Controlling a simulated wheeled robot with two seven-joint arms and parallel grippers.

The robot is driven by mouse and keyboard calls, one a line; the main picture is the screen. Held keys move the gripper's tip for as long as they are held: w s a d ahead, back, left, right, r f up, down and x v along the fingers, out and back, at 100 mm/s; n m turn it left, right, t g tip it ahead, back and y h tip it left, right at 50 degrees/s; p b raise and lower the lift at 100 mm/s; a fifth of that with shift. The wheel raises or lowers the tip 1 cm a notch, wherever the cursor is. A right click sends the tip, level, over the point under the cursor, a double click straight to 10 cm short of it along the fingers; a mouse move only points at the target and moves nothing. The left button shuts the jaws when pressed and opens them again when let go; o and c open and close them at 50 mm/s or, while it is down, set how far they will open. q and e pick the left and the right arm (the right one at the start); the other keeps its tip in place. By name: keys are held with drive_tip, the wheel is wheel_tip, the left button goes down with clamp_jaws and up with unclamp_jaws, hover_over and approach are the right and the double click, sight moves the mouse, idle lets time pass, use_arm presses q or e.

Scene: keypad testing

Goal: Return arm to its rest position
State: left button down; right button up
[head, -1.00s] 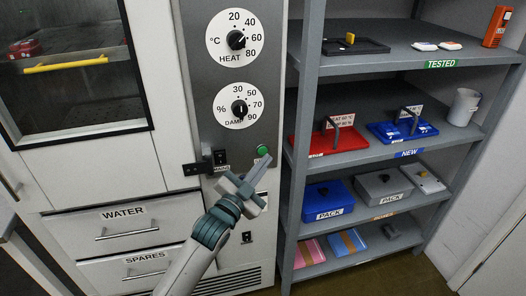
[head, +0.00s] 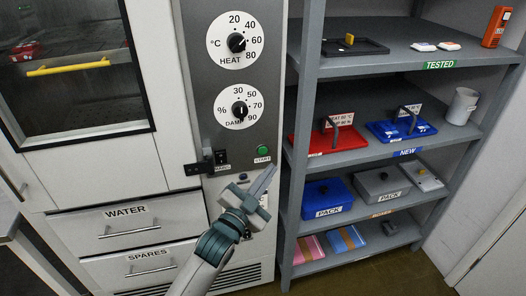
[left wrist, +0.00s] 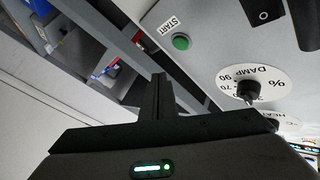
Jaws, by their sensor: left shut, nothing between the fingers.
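My left gripper (head: 264,180) is shut and empty. In the head view it is in front of the grey control panel (head: 200,107), below the green START button (head: 263,150). The left wrist view shows its closed fingers (left wrist: 158,98) and the same green button (left wrist: 181,42), apart from them. The HEAT dial (head: 237,42) and DAMP dial (head: 239,108) are above on the panel. My right gripper is not in view.
A grey shelf rack (head: 296,120) stands right of the panel. It holds a red tray (head: 309,147), a blue tray (head: 381,130) and PACK boxes. A chamber with a yellow handle (head: 68,67) is at left. WATER (head: 127,229) and SPARES (head: 150,271) drawers are below.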

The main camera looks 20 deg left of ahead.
use_arm(q)
drive_tip(key=shift+f, duration=0.1)
idle(0.3)
drive_tip(key=s+f+n+g+y, duration=0.1)
drive_tip(key=s+f+n+g, duration=0.2)
drive_tip(key=f, duration=1.4)
drive_tip(key=s+f+n+g+y, duration=0.1)
drive_tip(key=s+f+g, duration=0.3)
drive_tip(key=f, duration=1.2)
drive_tip(key=s+f+n+g, duration=0.3)
drive_tip(key=s+f+g, duration=0.3)
drive_tip(key=s+f, duration=2)
drive_tip(key=s, duration=0.2)
drive_tip(key=shift+s+d+f, duration=0.15)
drive_tip(key=shift+s+f, duration=0.2)
drive_tip(key=shift+s, duration=0.05)
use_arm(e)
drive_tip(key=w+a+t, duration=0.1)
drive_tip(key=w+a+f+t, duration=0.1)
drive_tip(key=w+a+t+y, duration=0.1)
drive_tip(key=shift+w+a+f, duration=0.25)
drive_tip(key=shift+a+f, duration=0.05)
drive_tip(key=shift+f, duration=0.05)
